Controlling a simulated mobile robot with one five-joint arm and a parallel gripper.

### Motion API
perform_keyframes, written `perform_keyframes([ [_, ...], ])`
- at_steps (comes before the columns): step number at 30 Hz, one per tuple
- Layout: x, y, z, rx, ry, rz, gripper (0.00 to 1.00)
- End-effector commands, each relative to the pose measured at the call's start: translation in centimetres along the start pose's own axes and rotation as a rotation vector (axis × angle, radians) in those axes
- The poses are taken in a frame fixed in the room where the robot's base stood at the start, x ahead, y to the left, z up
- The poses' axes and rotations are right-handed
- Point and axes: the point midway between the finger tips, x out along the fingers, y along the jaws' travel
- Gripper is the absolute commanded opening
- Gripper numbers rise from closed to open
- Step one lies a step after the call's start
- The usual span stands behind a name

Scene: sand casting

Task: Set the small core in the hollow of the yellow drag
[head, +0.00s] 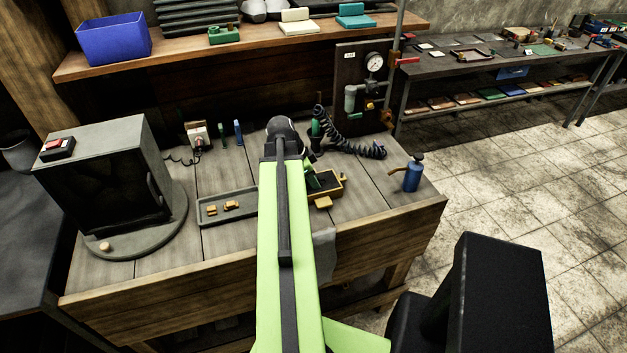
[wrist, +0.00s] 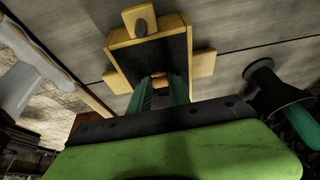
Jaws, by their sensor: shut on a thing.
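The yellow drag (head: 341,188) lies on the workbench, right of my arm, and is partly hidden by it in the head view. In the wrist view the drag (wrist: 203,64) shows its dark sand face and side tabs. My gripper (wrist: 159,88) has its green fingers shut on the small core (wrist: 157,75), a small tan piece between the fingertips. The fingers point at the middle of the dark sand. I cannot tell whether the core touches it. The hollow is hidden behind the fingers and core. My gripper (head: 314,180) also shows over the drag in the head view.
A grey tray (head: 208,219) with small tan pieces lies left of my arm. A dark oven-like box (head: 104,185) stands at the left. A coiled black hose (head: 350,146) lies behind the drag. A blue can (head: 413,174) stands at the right. Bare boards lie between drag and can.

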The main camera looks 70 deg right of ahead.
Motion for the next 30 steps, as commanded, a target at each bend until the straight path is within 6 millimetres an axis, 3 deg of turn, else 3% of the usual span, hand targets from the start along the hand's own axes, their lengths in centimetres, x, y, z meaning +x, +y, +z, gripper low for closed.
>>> perform_keyframes([
  [2, 0.0, 0.0, 0.0, 0.0, 0.0, 0.0, 0.07],
  [3, 0.0, 0.0, 0.0, 0.0, 0.0, 0.0, 0.24],
  [9, 0.0, 0.0, 0.0, 0.001, 0.0, 0.0, 0.48],
  [19, -0.2, 0.0, -0.1, 0.001, 0.0, 0.0, 0.48],
  [30, -2.5, 0.0, -1.1, 0.001, 0.0, 0.0, 0.48],
])
